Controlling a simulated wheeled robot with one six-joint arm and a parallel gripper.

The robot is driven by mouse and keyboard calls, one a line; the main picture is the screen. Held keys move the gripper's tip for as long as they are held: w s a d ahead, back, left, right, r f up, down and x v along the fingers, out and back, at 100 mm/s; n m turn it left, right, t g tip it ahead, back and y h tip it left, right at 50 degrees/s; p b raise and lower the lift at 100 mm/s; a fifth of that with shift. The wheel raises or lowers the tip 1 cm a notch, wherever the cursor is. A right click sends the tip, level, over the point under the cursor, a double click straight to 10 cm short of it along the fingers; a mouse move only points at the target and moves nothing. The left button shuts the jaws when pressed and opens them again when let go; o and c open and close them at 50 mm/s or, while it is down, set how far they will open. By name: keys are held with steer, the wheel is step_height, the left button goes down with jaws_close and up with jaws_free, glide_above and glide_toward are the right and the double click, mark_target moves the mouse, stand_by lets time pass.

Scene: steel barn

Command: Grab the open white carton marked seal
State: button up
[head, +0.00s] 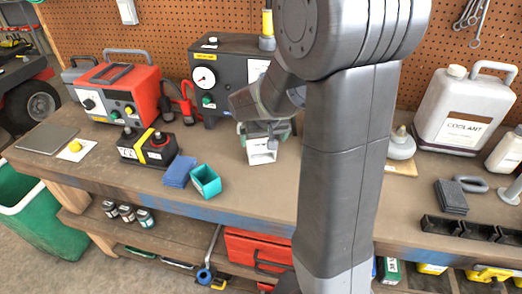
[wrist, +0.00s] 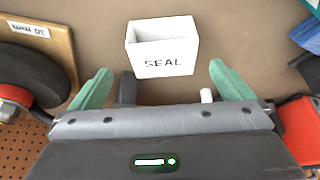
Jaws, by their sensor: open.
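The open white carton marked SEAL (wrist: 163,64) stands upright on the bench in the wrist view, with its open top showing. In the head view the carton (head: 262,156) is on the bench below my gripper, partly covered by it. My gripper (wrist: 160,82) is open, with a green finger on each side of the carton and clear gaps to both. The fingertips are level with the carton's lower part in the picture. In the head view my gripper (head: 265,130) is partly hidden behind my arm.
A teal open box (head: 206,182) and blue pads (head: 179,172) lie left of the carton. A black gauge unit (head: 225,75) stands behind. A round-based item on a board (head: 400,150) and a coolant jug (head: 462,110) stand right. Bare bench lies in front.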

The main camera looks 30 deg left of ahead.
mark_target(261, 145)
steer(key=shift+a+p+x, duration=0.2)
steer(key=shift+x, duration=1.6)
steer(key=shift+a+p+x, duration=0.15)
steer(key=shift+x, duration=1.7)
steer(key=shift+w+r, duration=0.1)
steer(key=shift+r, duration=0.05)
steer(key=shift+c, duration=0.2)
steer(key=c, duration=1)
